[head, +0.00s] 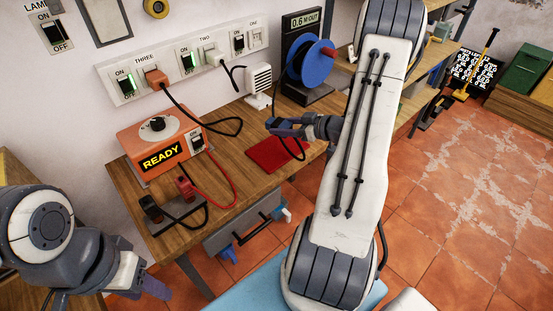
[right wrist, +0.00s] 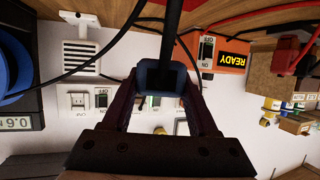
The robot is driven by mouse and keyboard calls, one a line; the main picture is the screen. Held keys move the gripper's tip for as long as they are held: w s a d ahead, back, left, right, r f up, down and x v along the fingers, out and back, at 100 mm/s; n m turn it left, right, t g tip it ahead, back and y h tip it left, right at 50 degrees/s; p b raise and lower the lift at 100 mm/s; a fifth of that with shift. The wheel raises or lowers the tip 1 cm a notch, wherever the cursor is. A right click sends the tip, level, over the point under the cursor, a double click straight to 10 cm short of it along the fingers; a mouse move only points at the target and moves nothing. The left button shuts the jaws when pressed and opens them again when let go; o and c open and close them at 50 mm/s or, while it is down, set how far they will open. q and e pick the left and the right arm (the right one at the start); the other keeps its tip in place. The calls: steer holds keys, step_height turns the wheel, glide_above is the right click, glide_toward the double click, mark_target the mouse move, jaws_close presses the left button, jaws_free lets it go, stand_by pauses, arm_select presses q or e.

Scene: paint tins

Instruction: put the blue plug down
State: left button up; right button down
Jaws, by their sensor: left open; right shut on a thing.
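The blue plug (right wrist: 148,72) is between the two fingers of my right gripper (right wrist: 160,98) in the right wrist view, with a dark cord running from it. In the head view my right gripper (head: 283,127) is shut on it above the wooden bench, just behind the red mat (head: 262,155). The plug is small and hard to make out there. Whether it touches the bench cannot be told. A black cord hangs from there over the mat. My left gripper (head: 105,295) is open and empty at the lower left, away from the plug.
A power strip (head: 215,58) with switches is on the wall, with an orange plug (head: 156,79) and a pale plug (head: 213,58) in it. An orange READY box (head: 132,145), a white vented unit (head: 258,80) and a blue reel (head: 309,63) stand on the bench (head: 130,195).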

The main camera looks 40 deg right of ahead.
steer(key=s+d+r+m+t+h+b, duration=0.1)
steer(key=s+d+m+h+b, duration=0.25)
steer(key=d, duration=0.65)
glide_above(281, 150)
steer(key=shift+h, duration=0.25)
step_height(281, 150, down, 6)
steer(key=shift+f, duration=0.25)
step_height(281, 150, down, 4)
steer(key=shift+f+p, duration=0.1)
steer(key=shift+p, duration=0.2)
arm_select(q)
step_height(281, 150, down, 4)
steer(key=shift+s+f, duration=0.1)
steer(key=shift+f, duration=0.15)
arm_select(e)
steer(key=shift+f, duration=0.2)
steer(key=shift+c, duration=0.9)
jaws_free()
arm_select(q)
steer(key=shift+f, duration=0.1)
arm_select(e)
steer(key=shift+r, duration=0.1)
